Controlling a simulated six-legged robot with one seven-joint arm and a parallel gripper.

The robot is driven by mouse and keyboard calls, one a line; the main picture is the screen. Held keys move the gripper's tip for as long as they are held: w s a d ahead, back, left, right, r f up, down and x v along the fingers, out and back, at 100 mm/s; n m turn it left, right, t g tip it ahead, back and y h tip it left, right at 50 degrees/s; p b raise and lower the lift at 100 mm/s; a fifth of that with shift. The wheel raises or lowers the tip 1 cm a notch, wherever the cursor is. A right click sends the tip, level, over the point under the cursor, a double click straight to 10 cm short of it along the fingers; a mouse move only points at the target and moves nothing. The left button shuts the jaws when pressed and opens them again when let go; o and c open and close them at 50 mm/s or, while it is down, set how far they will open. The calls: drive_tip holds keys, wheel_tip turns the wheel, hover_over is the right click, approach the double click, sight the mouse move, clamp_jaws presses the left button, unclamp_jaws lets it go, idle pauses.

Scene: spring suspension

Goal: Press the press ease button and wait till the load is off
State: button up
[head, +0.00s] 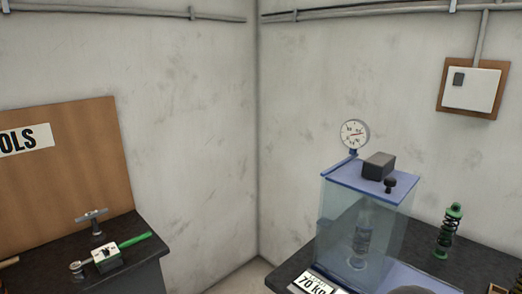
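The press (340,225) stands on a dark bench at the lower right, a clear-walled case with a flat blue top. A coil spring unit (362,240) shows upright through its wall. A round dial gauge (354,133) stands at the back left of the top; its reading is too small to tell. A dark block (378,166) and a small black knob (390,185) sit on the top. I cannot tell which part is the press ease button. A label (315,284) reading "70 kg" is at the front, cut by the frame edge. My gripper is not in view.
A green and black spring damper (449,231) stands on the dark bench (475,256) right of the press. At left, a bench with tools (107,258) stands before a brown board (70,180). A white switch box (472,88) hangs on the right wall. Floor shows between the benches.

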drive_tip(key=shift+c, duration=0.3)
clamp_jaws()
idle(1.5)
